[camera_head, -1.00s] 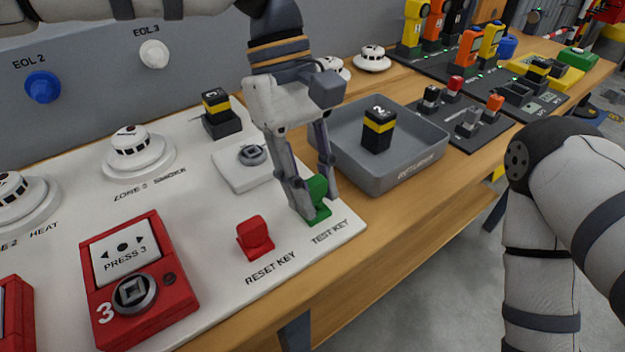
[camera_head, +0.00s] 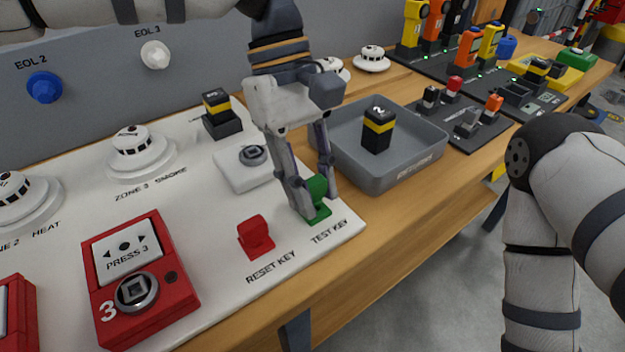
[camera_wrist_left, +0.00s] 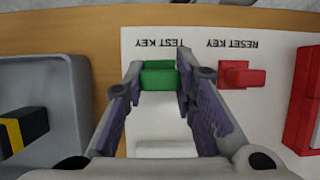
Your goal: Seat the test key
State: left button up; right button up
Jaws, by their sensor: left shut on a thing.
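The green test key (camera_head: 317,190) stands upright at the right front of the white panel (camera_head: 205,285), behind the TEST KEY label. My left gripper (camera_head: 311,200) points down over it and is shut on it. In the left wrist view the green key (camera_wrist_left: 159,77) sits between the two fingertips (camera_wrist_left: 158,82). The key's foot is at the panel; whether it is fully seated I cannot tell. The red reset key (camera_head: 256,237) stands to its left, apart from the gripper. My right arm shows at the right; its gripper is out of view.
A grey returns tray (camera_head: 405,176) with a black and yellow block (camera_head: 377,130) lies just right of the gripper. A red call point (camera_head: 140,270) and a smoke detector (camera_head: 138,152) are on the panel to the left. A round dial (camera_head: 252,156) is behind.

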pick_arm(q)
jog(key=shift+f, duration=0.55)
dwell(0.4)
jog(key=shift+r+p, duration=0.35)
jog(key=shift+r, duration=2.2)
